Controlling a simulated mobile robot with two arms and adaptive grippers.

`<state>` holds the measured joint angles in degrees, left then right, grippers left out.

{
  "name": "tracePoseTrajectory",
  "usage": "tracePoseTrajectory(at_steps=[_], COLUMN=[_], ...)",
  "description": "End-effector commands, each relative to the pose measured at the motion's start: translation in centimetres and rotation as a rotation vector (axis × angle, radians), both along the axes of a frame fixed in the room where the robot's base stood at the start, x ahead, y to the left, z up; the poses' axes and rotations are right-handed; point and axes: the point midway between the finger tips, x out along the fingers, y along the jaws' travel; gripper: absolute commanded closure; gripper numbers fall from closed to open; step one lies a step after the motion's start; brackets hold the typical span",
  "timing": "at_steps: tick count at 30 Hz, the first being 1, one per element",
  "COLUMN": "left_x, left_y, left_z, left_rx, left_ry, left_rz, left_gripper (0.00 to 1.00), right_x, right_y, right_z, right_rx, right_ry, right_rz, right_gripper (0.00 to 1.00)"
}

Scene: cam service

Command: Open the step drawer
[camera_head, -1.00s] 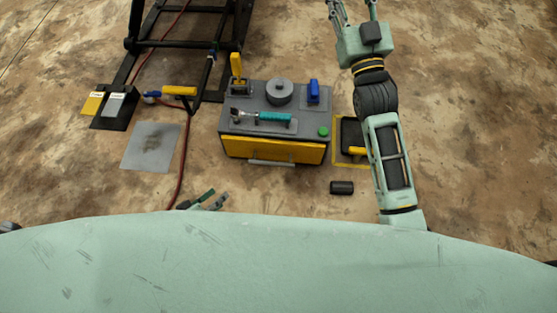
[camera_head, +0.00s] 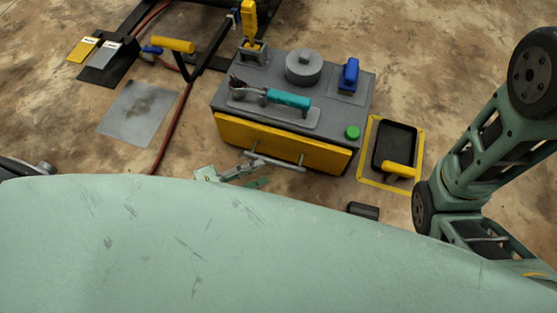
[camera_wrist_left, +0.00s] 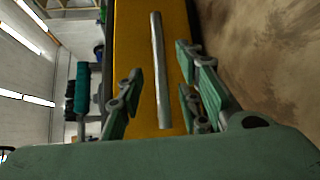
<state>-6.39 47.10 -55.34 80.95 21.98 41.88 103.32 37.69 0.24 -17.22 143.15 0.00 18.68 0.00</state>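The step drawer is a grey box (camera_head: 225,96) with a wide yellow drawer front (camera_head: 318,153) and a grey bar handle (camera_head: 288,165). The yellow front looks closed, flush with the box. My left gripper (camera_head: 250,173) is just in front of the drawer, by the handle's left end. In the left wrist view, its open fingers (camera_wrist_left: 160,80) are on either side of the handle (camera_wrist_left: 157,50), with gaps between them and the bar. I cannot tell how deep the bar sits between them. My right arm shows at the right; its gripper is out of view.
On the box top are a teal-handled tool (camera_head: 288,98), a round grey piece (camera_head: 304,66), a blue part (camera_head: 349,73) and a green button (camera_head: 352,132). A yellow-framed black tray (camera_head: 365,150) lies right of it. A black cylinder (camera_head: 363,211) lies near my body.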

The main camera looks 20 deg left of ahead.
Motion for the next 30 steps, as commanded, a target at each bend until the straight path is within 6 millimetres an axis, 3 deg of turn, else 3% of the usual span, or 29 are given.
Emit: tracePoseTrajectory(at_steps=[3,12,23,30], left_x=[1.4,4.1,4.5,4.5], left_y=[-1.5,-4.4,-4.9,-4.9], left_z=[-0.5,-1.1,-0.9,-0.9], left_rx=[-0.002,0.002,0.004,0.004], left_ry=[-0.003,-0.002,-0.002,-0.002], left_rz=[-0.001,0.001,0.0,0.0], left_gripper=[0.67,0.67,0.67,0.88], right_x=[-1.0,-0.8,-0.8,-0.8], right_y=[0.1,0.1,0.1,0.1], right_z=[-0.3,-2.2,-2.3,-2.3], right_rx=[-0.001,-0.002,-0.003,-0.003], right_ry=[-0.027,-0.021,-0.021,-0.021], right_rz=[-0.001,-0.002,-0.002,-0.002], right_gripper=[0.6,0.6,0.6,0.6])
